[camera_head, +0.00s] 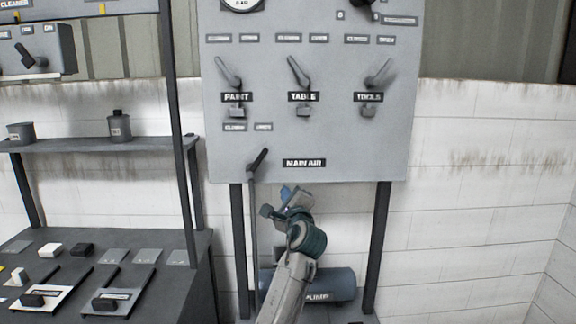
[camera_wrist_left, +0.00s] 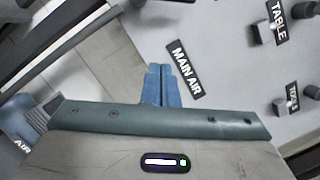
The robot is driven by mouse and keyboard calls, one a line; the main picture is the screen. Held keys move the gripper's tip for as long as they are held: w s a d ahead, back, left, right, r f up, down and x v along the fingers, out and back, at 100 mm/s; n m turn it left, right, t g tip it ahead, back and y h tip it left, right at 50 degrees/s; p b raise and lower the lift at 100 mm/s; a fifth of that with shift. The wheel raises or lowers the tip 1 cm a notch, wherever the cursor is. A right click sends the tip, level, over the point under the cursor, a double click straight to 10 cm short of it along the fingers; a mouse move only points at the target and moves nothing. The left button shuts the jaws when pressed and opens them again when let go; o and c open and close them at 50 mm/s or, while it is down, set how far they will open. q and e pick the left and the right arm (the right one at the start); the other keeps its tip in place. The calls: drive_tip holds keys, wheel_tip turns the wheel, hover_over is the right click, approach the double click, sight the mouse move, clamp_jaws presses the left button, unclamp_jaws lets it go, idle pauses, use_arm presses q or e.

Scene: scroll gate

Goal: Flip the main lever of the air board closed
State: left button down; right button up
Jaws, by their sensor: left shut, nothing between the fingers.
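The grey air board (camera_head: 350,150) fills the upper middle of the head view. Its main lever (camera_head: 257,160) is a dark handle at the lower left, tilted up and to the right, beside the MAIN AIR label (camera_head: 304,162). My left gripper (camera_head: 287,192) is just below the board's lower edge, right of and below the lever, apart from it in the picture. Its blue fingers are shut and empty. In the left wrist view the fingers (camera_wrist_left: 160,84) point at the board beside the MAIN AIR label (camera_wrist_left: 187,68). My right gripper is not in view.
Three smaller levers, PAINT (camera_head: 228,73), TABLE (camera_head: 299,72) and TOOLS (camera_head: 379,74), sit higher on the board. A blue pump tank (camera_head: 335,284) is below. A dark shelf rack (camera_head: 90,144) stands at left. The white wall at right is clear.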

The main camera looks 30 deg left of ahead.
sight(258, 162)
use_arm(q)
drive_tip(key=shift+d+r, duration=0.15)
drive_tip(key=shift+r, duration=0.55)
drive_tip(key=w+a+r+p, duration=0.1)
drive_tip(key=a+p, duration=0.1)
drive_tip(key=a, duration=0.1)
drive_tip(key=w+a+r+p, duration=0.1)
drive_tip(key=w+a+p, duration=0.1)
drive_tip(key=a, duration=0.1)
drive_tip(key=w+a+r+p, duration=0.1)
drive_tip(key=w+a+p, duration=0.1)
drive_tip(key=a, duration=0.1)
drive_tip(key=shift+w+a+r, duration=0.2)
drive_tip(key=shift+a+r, duration=0.1)
drive_tip(key=shift+r, duration=0.05)
